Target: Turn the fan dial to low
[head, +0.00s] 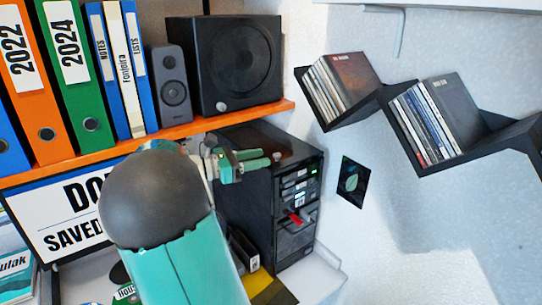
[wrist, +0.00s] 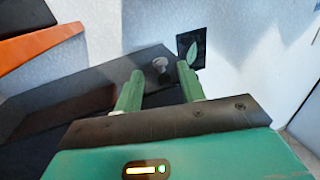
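A small grey round knob (wrist: 160,65), which looks like the fan dial, stands on top of the black computer tower (wrist: 90,75) near its edge. In the head view the knob (head: 277,158) shows just beyond my fingertips, and the tower (head: 245,205) stands below the orange shelf. My gripper (head: 265,159) reaches over the tower's top with green fingers. In the wrist view my gripper (wrist: 159,82) is open, with the knob in the gap ahead of its two fingertips. They do not appear to touch it. No markings are readable, so the dial's setting cannot be told.
The orange shelf (head: 150,153) holds binders, a small speaker (head: 170,88) and a black speaker box (head: 238,60) close above my gripper. Black zigzag shelves (head: 470,150) with discs hang at right. A dark leaf picture (head: 353,182) is on the wall beside the tower.

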